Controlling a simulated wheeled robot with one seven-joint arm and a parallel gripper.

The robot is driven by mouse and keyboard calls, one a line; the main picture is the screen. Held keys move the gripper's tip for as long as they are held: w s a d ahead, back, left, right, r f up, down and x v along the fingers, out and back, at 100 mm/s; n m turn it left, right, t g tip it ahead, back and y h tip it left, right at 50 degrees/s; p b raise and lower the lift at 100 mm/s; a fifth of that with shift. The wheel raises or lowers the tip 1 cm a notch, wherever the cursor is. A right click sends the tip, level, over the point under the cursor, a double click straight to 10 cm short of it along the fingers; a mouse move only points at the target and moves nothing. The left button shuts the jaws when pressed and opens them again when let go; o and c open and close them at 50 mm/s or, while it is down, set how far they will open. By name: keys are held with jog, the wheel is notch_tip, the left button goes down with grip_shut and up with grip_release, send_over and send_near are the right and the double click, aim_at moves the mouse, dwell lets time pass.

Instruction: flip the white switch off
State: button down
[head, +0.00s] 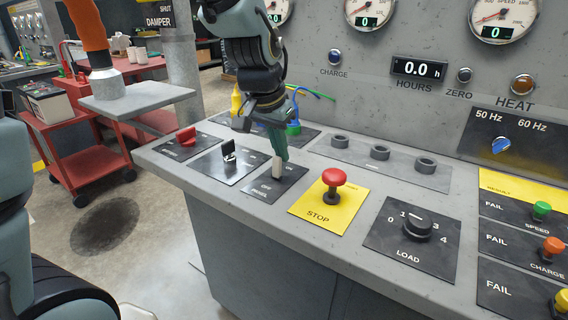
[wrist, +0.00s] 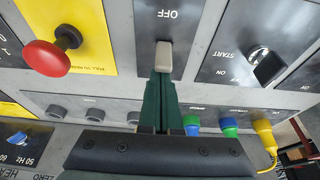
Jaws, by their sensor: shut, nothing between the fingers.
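The white switch (head: 277,169) is a small pale lever on a black plate (head: 262,190) on the grey console, between a black switch and the yellow stop plate. In the wrist view the white switch (wrist: 164,58) stands just in front of my fingertips, with the word OFF beyond it on the plate. My gripper (head: 280,150) is shut and empty, its green fingers pointing down at the lever from the far side. In the wrist view the fingertips (wrist: 161,80) reach the lever or nearly so; I cannot tell if they touch. The lever's exact tilt is unclear.
A red mushroom button (head: 334,178) stands close on the right. A black switch (head: 229,151) and a red switch (head: 187,136) are on the left. Several dark round sockets (head: 380,153) and coloured plugs (wrist: 230,127) lie behind. A load knob (head: 417,228) sits farther right.

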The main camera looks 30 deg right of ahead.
jog(key=shift+s+a+f+t+h+b, duration=0.1)
jog(key=shift+s+a+t+h+b, duration=0.2)
jog(key=shift+a+h+b, duration=0.2)
jog(key=shift+d, duration=0.1)
jog(key=shift+r+p, duration=0.25)
jog(key=shift+p, duration=0.05)
jog(key=shift+r+p, duration=0.6)
jog(key=shift+r, duration=0.15)
jog(key=shift+w+d+r, duration=0.2)
jog(key=shift+w+d, duration=0.05)
jog(key=shift+d, duration=0.05)
jog(key=v, duration=0.9)
